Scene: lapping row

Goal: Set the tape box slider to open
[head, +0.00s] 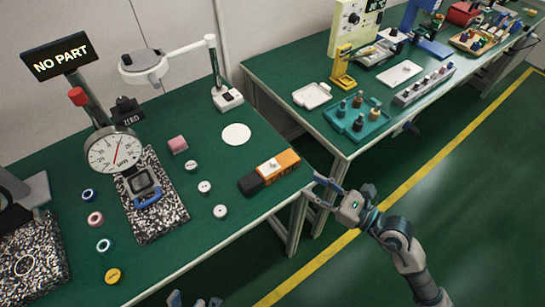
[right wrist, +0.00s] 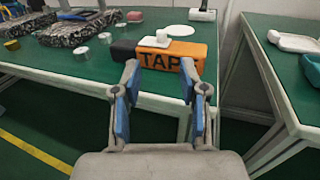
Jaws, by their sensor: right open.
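The tape box (head: 276,170) is an orange block with a black end, lying near the right edge of the left green bench. It also shows in the right wrist view (right wrist: 185,55), with black letters "TAP" on its side. Its slider (head: 272,164) is a small white piece on top, also visible in the right wrist view (right wrist: 156,42). My right gripper (head: 314,189) is open and empty, just off the bench edge beside the orange end. In the right wrist view its fingers (right wrist: 159,76) point at the box. My left gripper (head: 194,301) shows only as tips at the bottom edge.
A dial gauge (head: 113,150) on a speckled base, small rings and round pieces, a pink block (head: 178,144) and a white disc (head: 236,134) share the bench. A second bench with a teal tray (head: 357,123) stands right, across a gap. Floor around my right arm is clear.

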